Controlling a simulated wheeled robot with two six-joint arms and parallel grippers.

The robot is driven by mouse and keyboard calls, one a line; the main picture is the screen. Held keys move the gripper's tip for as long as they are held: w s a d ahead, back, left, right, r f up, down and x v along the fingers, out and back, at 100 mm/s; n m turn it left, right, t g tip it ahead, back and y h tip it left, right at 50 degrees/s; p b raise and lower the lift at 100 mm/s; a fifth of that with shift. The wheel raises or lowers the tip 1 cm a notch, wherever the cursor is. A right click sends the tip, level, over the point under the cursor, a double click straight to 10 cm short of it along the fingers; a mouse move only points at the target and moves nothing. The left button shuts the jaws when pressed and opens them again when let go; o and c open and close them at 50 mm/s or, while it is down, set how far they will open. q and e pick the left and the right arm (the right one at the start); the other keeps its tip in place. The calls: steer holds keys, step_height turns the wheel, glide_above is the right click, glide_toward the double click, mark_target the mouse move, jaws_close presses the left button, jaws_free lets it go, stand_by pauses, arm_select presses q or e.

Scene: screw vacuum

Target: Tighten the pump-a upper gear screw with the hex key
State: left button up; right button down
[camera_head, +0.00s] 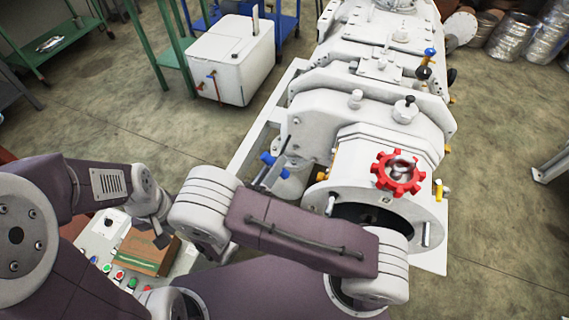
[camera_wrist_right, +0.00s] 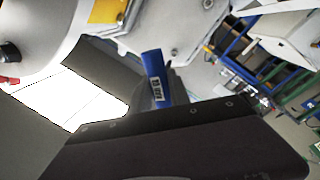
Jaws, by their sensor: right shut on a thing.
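The white pump machine (camera_head: 380,100) fills the right half of the head view. A red gear-shaped wheel (camera_head: 398,173) sits on its near cylinder. I cannot single out the upper gear screw. My right gripper (camera_head: 265,174) is at the left of the near cylinder, partly hidden by my arm. It is shut on a tool with a blue handle (camera_head: 268,158), which I take as the hex key. The labelled blue handle (camera_wrist_right: 155,78) shows in the right wrist view; its tip is hidden. My left gripper (camera_head: 158,225) is at the lower left; its jaws are unclear.
A brown box (camera_head: 148,251) lies by a control panel (camera_head: 103,236) with coloured buttons, below my left gripper. A white cabinet (camera_head: 232,60) stands behind on the floor. Metal drums (camera_head: 512,36) stand at the far right.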

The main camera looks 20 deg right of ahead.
mark_target(283, 148)
steer(key=shift+w+f, duration=0.1)
steer(key=shift+f, duration=0.05)
steer(key=shift+w+d, duration=0.15)
steer(key=shift+w+a+f+b+x, duration=0.1)
steer(key=shift+x, duration=0.75)
steer(key=shift+w+a+f+b+x, duration=0.1)
steer(key=shift+w+x, duration=0.05)
steer(key=shift+x, duration=0.65)
steer(key=shift+w+a+f+b+x, duration=0.1)
steer(key=shift+f+x, duration=0.05)
steer(key=shift+x, duration=0.7)
steer(key=shift+b, duration=0.35)
steer(key=shift+w+d, duration=0.15)
